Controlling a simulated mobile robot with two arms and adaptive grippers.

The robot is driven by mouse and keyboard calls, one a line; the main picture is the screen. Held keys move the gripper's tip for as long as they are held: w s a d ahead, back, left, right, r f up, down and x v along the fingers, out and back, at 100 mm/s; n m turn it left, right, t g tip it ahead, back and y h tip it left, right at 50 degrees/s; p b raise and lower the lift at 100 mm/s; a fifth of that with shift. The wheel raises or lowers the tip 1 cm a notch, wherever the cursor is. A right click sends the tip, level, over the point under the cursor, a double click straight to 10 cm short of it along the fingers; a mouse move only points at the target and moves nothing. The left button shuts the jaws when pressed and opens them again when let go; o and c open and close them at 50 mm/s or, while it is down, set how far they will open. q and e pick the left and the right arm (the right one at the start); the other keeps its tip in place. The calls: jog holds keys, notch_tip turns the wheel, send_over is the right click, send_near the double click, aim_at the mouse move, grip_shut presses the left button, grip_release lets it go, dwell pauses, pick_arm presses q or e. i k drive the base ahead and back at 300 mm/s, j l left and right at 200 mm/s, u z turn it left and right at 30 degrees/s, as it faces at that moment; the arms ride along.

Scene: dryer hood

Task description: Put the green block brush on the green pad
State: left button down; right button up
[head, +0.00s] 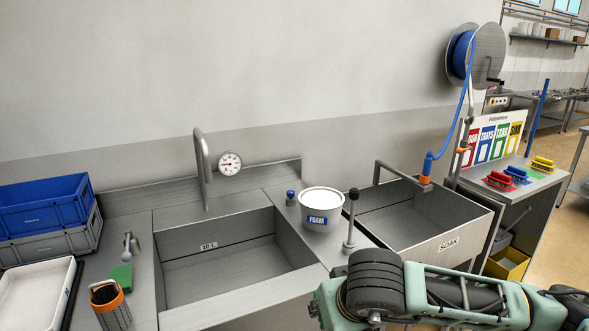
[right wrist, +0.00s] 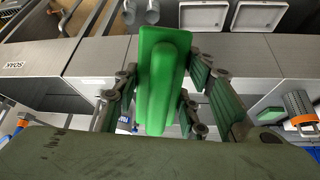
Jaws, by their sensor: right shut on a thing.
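The green block brush (right wrist: 162,75) is between the fingers of my right gripper (right wrist: 163,95) in the right wrist view. The gripper is shut on it, and the brush's long green handle faces the camera. In the head view my right arm comes in from the lower right, with its gripper and the brush not visible there. A small green patch, seemingly the green pad (head: 537,174), shows on the side table at right, between the blue and yellow brushes. My left gripper is not in view.
Red (head: 499,181), blue (head: 517,174) and yellow (head: 543,164) brushes stand on the side table before a colour-coded board (head: 494,139). The soak sink (head: 449,246) and hose reel (head: 487,52) are beside it. A green block (head: 120,277) lies on the left counter.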

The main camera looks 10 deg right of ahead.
aim_at(529, 173)
jog(key=i+l, duration=0.15)
jog(key=l, duration=0.5)
jog(key=i+l, duration=0.1)
jog(key=l, duration=0.5)
jog(key=i+l, duration=0.15)
jog(key=l, duration=0.5)
jog(key=i+l+u, duration=0.1)
jog(key=l, duration=0.5)
jog(key=i+l, duration=0.15)
jog(key=l, duration=0.5)
jog(key=i+l, duration=0.1)
jog(key=l, duration=0.55)
jog(key=i+l, duration=0.1)
jog(key=l, duration=0.55)
jog(key=i+l, duration=0.1)
jog(key=l, duration=0.55)
jog(key=i+l, duration=0.15)
jog(key=l, duration=0.25)
jog(key=i+l, duration=0.15)
jog(key=l, duration=0.25)
jog(key=i+l, duration=0.15)
jog(key=l, duration=0.25)
jog(key=i+l+u, duration=0.1)
jog(key=l, duration=0.25)
jog(key=i+l, duration=0.25)
jog(key=l, duration=0.15)
